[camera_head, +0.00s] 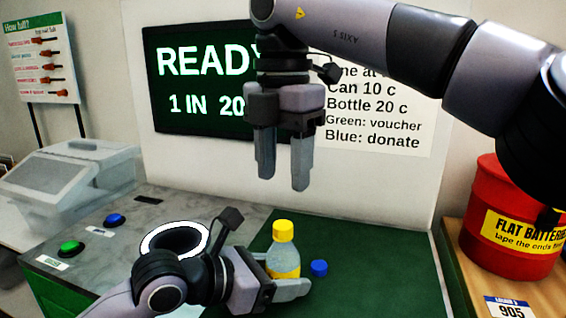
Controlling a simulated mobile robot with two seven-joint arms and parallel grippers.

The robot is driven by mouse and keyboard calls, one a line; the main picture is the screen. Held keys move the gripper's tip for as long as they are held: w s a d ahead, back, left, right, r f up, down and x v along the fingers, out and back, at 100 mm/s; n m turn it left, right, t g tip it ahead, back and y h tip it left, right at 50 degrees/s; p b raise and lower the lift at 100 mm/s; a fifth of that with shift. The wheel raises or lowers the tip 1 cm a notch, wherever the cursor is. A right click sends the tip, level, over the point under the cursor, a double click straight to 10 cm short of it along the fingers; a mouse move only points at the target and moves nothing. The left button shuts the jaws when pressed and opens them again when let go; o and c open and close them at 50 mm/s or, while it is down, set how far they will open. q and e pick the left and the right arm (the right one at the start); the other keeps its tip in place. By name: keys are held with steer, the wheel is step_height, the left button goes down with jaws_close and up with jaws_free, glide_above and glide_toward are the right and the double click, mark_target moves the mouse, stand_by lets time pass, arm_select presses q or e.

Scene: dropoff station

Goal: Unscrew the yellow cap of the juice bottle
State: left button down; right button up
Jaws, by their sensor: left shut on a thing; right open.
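The juice bottle (283,256) is small and clear with a yellow label and stands upright on the green mat (380,262). Its yellow cap (283,229) sits on top of the neck. My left gripper (286,290) is shut on the bottle's lower body, low over the mat; its fingers hide part of the base. My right gripper (283,180) hangs above the bottle, pointing down, with its fingers open and empty. There is a clear gap between its fingertips and the yellow cap.
A blue cap (319,268) lies on the mat just right of the bottle. A white-rimmed round opening (175,238) is at the left, behind my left arm. Green (71,248) and blue (114,220) buttons sit further left. A red battery bin (508,225) stands at the right.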

mark_target(283, 225)
steer(key=m, duration=0.4)
steer(key=shift+m, duration=0.4)
steer(key=m, duration=0.4)
steer(key=shift+m, duration=0.3)
steer(key=shift+f, duration=4)
jaws_close()
